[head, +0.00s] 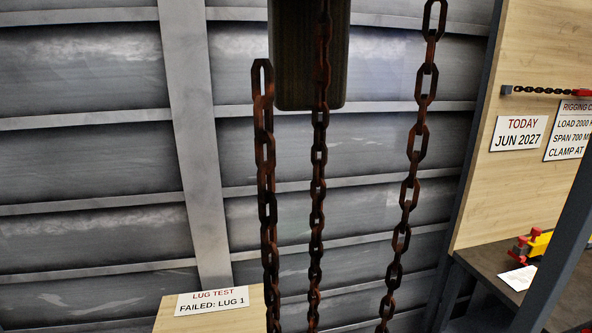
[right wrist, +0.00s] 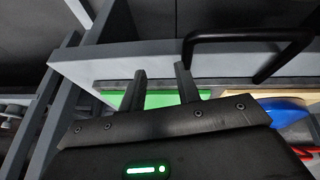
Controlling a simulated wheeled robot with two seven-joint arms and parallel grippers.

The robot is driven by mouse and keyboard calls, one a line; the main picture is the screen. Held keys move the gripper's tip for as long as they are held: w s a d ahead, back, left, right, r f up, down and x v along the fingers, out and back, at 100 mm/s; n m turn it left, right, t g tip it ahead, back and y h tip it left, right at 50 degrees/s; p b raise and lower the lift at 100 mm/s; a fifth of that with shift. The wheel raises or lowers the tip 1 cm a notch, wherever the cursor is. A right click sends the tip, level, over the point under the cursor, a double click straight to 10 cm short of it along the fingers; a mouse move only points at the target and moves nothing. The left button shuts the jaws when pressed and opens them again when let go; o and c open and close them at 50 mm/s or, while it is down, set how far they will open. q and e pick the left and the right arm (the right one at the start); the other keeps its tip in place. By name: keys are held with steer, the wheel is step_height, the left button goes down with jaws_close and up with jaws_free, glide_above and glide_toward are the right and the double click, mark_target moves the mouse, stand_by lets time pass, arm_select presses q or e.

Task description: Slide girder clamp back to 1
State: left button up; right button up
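I cannot make out the girder clamp or a mark 1 for it in either view. In the head view, rusty chains (head: 409,190) hang in front of me, and a dark block (head: 309,60) is at the top centre, partly behind a chain. A wall card (head: 568,130), cut off at the right edge, reads in part "CLAMP AT". My right gripper (right wrist: 160,85) shows in the right wrist view with its two fingers apart and nothing visible between them. A black bar handle (right wrist: 235,36) is just beyond the fingers. My left gripper is not in view.
A board (head: 242,299) reads "LUG TEST FAILED: LUG 1". A dark bench (head: 500,267) at the right holds a yellow and red item (head: 530,245) and a paper. A grey post (head: 560,255) crosses there. Green (right wrist: 165,99) and blue (right wrist: 284,110) things lie beyond the right gripper.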

steer(key=s+a+f+g, duration=0.2)
steer(key=s, duration=0.8)
steer(key=s+a+f+m+g, duration=0.1)
steer(key=s+f+g, duration=0.1)
steer(key=s, duration=0.9)
steer(key=shift+a+f, duration=0.25)
steer(key=shift+a, duration=0.15)
stand_by(0.4)
